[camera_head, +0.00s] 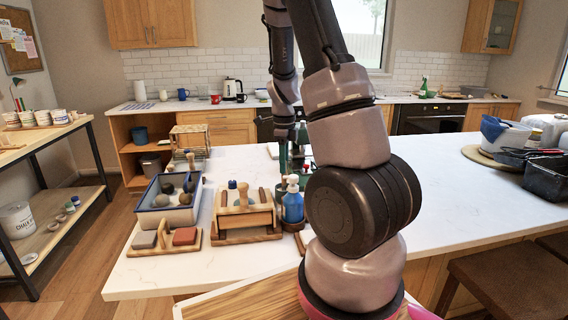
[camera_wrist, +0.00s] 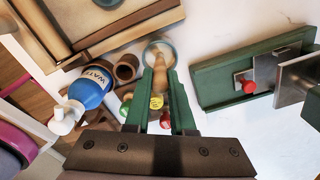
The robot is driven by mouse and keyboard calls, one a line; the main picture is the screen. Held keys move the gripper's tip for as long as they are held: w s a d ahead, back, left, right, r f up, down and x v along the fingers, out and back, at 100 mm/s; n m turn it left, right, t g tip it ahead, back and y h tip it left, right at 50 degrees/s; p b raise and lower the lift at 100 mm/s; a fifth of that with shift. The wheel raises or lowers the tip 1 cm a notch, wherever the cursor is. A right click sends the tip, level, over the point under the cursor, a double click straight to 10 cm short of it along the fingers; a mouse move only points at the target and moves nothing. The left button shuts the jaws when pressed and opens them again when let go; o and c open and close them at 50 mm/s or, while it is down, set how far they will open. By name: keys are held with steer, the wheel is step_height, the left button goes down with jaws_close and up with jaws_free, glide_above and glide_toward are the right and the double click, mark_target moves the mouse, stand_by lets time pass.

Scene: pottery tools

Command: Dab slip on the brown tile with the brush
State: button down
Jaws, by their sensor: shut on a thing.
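My gripper (camera_wrist: 160,80) is shut on the wooden handle of the brush (camera_wrist: 158,72). In the wrist view the brush points to a round teal-rimmed jar (camera_wrist: 158,48); its tip lies at or inside the jar, and I cannot tell which. In the head view my gripper (camera_head: 284,158) is behind the blue bottle, partly hidden by other things. The brown tile (camera_head: 185,236) lies on a small wooden board (camera_head: 165,248) at the front left of the counter, beside a grey tile (camera_head: 144,239). The tiles are not in the wrist view.
A blue WATER bottle (camera_wrist: 90,90) stands close to my gripper. A wooden tool box (camera_head: 247,225) is between it and the tile board. A grey-blue bin (camera_head: 168,206) stands behind the tiles. A green tray (camera_wrist: 225,82) is right in the wrist view. The counter's right half is largely clear.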

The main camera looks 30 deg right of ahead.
stand_by(0.4)
steer(key=shift+r, duration=3.55)
